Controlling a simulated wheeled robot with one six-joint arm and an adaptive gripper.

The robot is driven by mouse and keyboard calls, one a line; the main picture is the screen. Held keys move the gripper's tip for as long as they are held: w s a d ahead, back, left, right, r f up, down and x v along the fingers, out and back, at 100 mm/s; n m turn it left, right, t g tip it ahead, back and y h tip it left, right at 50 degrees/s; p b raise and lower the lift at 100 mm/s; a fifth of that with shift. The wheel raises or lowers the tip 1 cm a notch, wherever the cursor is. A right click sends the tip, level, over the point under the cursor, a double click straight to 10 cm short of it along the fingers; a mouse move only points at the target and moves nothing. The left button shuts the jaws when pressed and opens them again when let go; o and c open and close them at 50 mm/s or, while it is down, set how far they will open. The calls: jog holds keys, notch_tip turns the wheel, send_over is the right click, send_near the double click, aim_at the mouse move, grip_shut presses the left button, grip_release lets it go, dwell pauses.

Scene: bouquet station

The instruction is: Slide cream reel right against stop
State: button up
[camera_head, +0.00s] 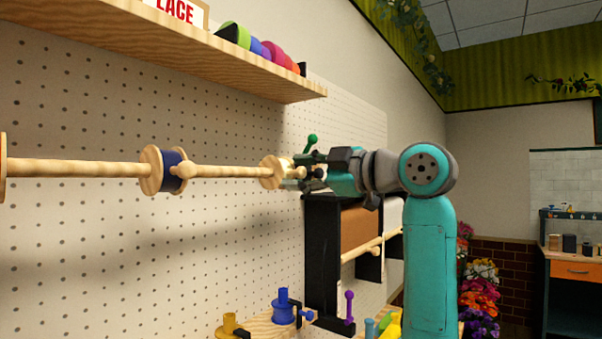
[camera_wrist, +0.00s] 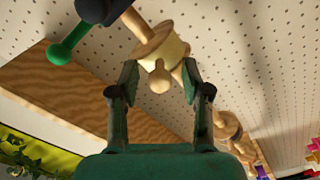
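The cream reel (camera_wrist: 172,52) sits on the horizontal wooden rod (camera_head: 225,171), with wooden flanges and a round wooden knob (camera_wrist: 159,80). In the head view the reel (camera_head: 271,171) is partly hidden by my gripper. My gripper (camera_wrist: 159,76) is open, its two fingers on either side of the knob with gaps showing. In the head view my gripper (camera_head: 305,172) is at the reel's right side. The stop, a dark block (camera_wrist: 98,9) with a green-knobbed handle (camera_wrist: 66,50), is on the rod. A short bare length of rod shows between stop and reel. The green handle (camera_head: 311,141) also shows in the head view.
A navy reel (camera_head: 172,170) is farther left on the rod. A wooden shelf (camera_head: 200,60) with colored rolls is above. A black rack (camera_head: 322,250) with a brown paper roll (camera_head: 360,226) is below my arm. Pegboard (camera_head: 90,100) lies behind the rod.

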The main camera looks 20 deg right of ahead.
aim_at(314, 172)
grip_shut()
jog(key=shift+w+d, duration=0.6)
jog(key=shift+d, duration=0.25)
jog(key=shift+w+d, duration=0.6)
jog(key=shift+d, duration=0.2)
jog(key=shift+o, duration=0.3)
grip_release()
jog(key=v, duration=1.2)
